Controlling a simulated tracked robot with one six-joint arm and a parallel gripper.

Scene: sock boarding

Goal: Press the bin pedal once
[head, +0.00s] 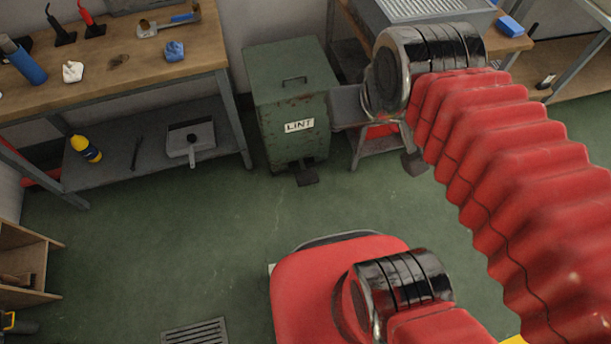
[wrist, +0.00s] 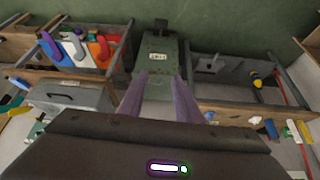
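The green lint bin (head: 287,90) stands against the wall in the head view, upright, with its lid shut and a white LINT label on its front. Its dark pedal (head: 306,174) sticks out low at the front, near the floor. In the wrist view, the picture is turned round: the bin (wrist: 158,85) lies beyond my fingers and the pedal (wrist: 161,25) is near the top. My gripper (wrist: 160,76) is open and empty, its two fingers apart, with no visible contact with bin or pedal. In the head view, my arm mostly hides the gripper.
A wooden workbench (head: 120,58) with a lower shelf (head: 110,170) stands left of the bin. Another bench (head: 512,43) with a grey metal box (head: 425,10) is to the right. The green floor (head: 210,215) before the bin is clear. A floor grate (head: 196,332) lies at the front.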

